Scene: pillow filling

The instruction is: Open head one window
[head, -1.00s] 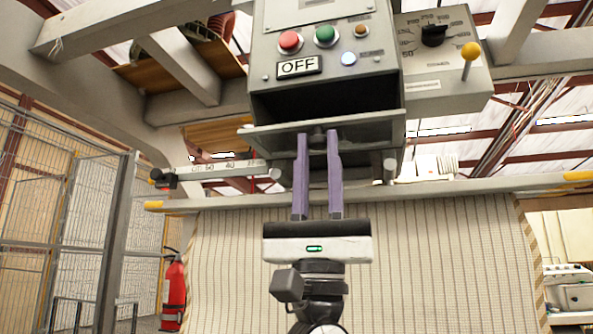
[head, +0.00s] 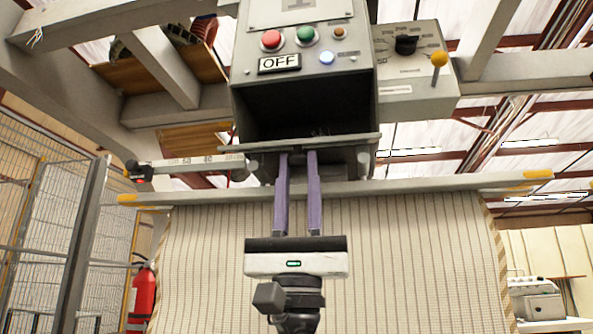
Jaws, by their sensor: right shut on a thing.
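My left gripper is not in view.
A grey box with a dial and yellow-knobbed lever (head: 418,75) adjoins on the right. A long rail (head: 430,188) with yellow ends crosses behind the fingers, above a striped fabric sheet (head: 400,260). A measuring bar (head: 190,163) is left. A fire extinguisher (head: 141,297) and mesh fence stand left.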

